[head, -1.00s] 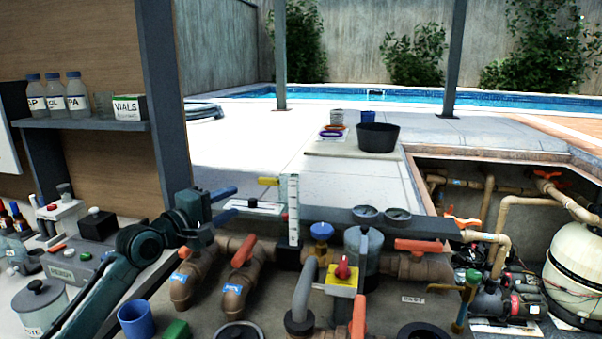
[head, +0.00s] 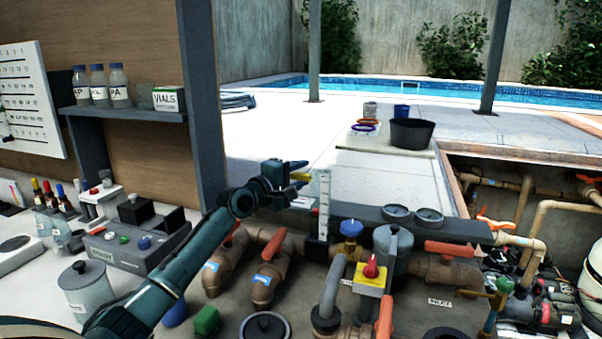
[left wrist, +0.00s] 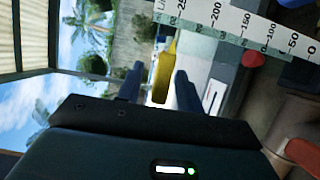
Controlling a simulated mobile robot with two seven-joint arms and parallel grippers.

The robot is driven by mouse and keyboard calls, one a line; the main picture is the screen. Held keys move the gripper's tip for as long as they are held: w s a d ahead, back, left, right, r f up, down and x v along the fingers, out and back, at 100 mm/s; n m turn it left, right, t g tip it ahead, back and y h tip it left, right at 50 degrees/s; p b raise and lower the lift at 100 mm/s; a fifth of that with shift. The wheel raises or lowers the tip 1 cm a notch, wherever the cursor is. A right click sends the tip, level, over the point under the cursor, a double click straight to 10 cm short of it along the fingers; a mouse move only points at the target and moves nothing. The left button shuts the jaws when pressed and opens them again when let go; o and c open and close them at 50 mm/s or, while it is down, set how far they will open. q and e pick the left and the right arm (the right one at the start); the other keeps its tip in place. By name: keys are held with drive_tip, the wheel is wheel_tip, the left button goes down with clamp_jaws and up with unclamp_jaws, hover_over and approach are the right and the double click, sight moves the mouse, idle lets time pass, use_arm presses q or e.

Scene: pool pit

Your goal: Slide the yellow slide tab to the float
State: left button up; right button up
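The yellow slide tab (head: 300,177) sticks out to the left near the top of an upright white scale (head: 324,190). In the left wrist view the tab (left wrist: 163,75) lies between the two dark fingers of my left gripper (left wrist: 160,87), with a gap on each side. My left gripper (head: 296,176) is open around the tab and not closed on it. In the left wrist view a red rounded piece (left wrist: 252,59) shows by the scale near its 100 mark, well below the tab; I cannot tell for sure whether it is the float. My right gripper is not in view.
The scale stands on brown pipes with orange handles (head: 452,249). A blue-capped valve (head: 351,229), two gauges (head: 413,214) and a red knob on a yellow plate (head: 371,266) are to its right. A grey tester box (head: 140,240) is on the bench at left.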

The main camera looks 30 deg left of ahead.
use_arm(q)
drive_tip(key=shift+w+d, duration=0.1)
drive_tip(key=shift+w, duration=0.25)
drive_tip(key=shift+c, duration=0.2)
clamp_jaws()
drive_tip(key=shift+f, duration=0.15)
